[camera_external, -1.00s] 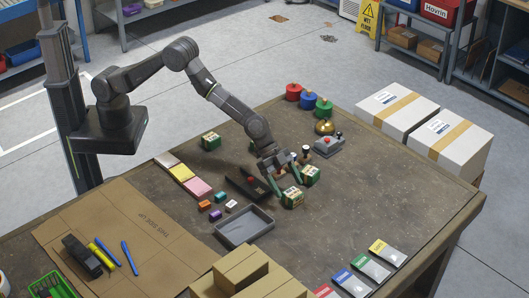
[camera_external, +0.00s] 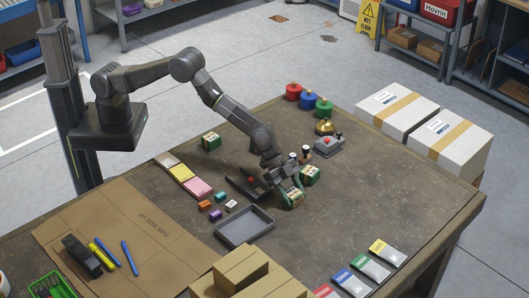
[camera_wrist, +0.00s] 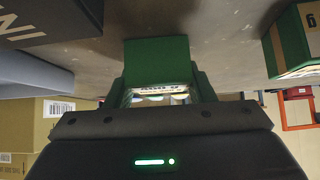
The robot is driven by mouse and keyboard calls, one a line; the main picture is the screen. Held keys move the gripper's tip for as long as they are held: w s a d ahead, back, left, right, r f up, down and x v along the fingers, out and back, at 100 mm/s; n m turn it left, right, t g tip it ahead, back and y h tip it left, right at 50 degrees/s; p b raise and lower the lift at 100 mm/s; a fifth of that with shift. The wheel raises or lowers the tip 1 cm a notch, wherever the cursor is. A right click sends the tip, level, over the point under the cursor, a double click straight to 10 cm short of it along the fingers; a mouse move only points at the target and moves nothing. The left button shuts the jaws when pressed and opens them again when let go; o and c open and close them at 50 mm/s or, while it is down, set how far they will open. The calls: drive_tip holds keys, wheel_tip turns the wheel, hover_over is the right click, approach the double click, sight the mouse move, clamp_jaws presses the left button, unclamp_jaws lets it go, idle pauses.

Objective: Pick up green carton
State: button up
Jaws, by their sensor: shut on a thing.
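A green carton (camera_external: 294,199) with pale, printed side panels is at the middle of the table. My gripper (camera_external: 287,189) is shut on it from above and behind. In the wrist view the green carton (camera_wrist: 157,58) sits between the two green fingers, with a pale printed strip showing below its green face. I cannot tell whether it touches the table. A second green-and-brown carton (camera_external: 310,175) stands close by to the right and shows at the right of the wrist view (camera_wrist: 292,45). A third similar carton (camera_external: 210,140) stands farther back to the left.
A grey tray (camera_external: 245,228) lies in front, left of the held carton. A dark box (camera_external: 240,188) is left of my gripper. A stamp (camera_external: 306,154) and a grey switch box (camera_external: 328,146) stand behind.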

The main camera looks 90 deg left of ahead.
sight(293, 192)
drive_tip(key=shift+r, duration=0.15)
